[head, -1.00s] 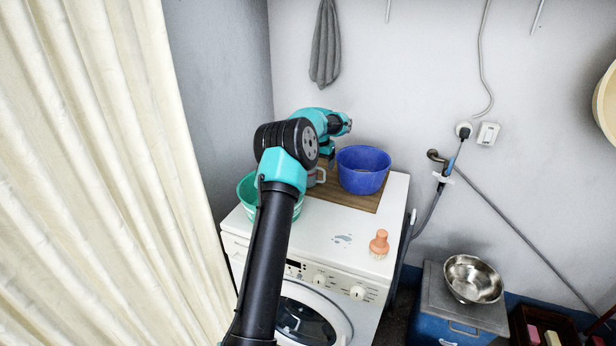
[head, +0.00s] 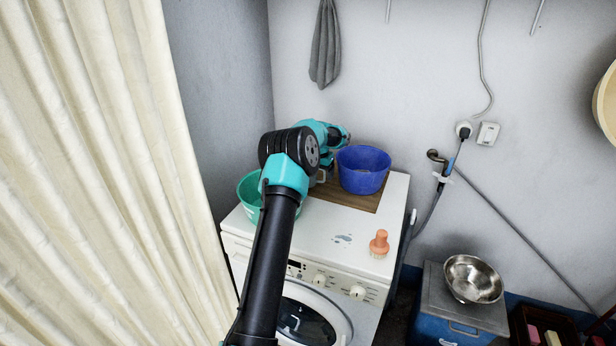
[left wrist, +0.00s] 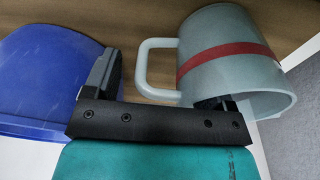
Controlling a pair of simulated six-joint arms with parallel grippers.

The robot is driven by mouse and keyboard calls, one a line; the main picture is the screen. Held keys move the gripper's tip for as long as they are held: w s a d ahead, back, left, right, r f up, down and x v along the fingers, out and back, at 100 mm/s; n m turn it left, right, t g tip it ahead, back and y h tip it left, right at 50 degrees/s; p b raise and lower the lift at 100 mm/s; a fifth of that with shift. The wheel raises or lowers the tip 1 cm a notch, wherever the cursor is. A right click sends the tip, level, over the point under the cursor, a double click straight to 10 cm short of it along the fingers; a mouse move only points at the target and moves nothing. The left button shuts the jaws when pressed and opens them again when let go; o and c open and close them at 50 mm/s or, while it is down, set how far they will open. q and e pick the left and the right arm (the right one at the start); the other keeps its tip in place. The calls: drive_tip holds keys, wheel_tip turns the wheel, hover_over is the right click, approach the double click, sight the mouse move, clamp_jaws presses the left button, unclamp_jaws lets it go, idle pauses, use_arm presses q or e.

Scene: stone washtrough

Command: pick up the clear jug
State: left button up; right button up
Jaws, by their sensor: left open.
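The clear jug (left wrist: 225,60), greyish with a red band, stands on a brown wooden board in the left wrist view. Its handle (left wrist: 146,66) points left, towards the gap between my fingers. My left gripper (left wrist: 165,85) is open, one finger on the blue-tub side of the handle. The other finger is partly hidden at the jug's near side; I cannot tell whether it touches or is inside the mouth. In the head view my arm hides most of the jug (head: 321,177). My right gripper is not in view.
A blue tub (head: 363,170) stands close right of the jug on the wooden board (head: 345,199). A green basin (head: 248,190) is to the left, partly behind my arm. An orange brush (head: 379,243) lies on the washing machine's white top (head: 330,222).

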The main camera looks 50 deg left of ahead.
use_arm(q)
drive_tip(key=c, duration=1.3)
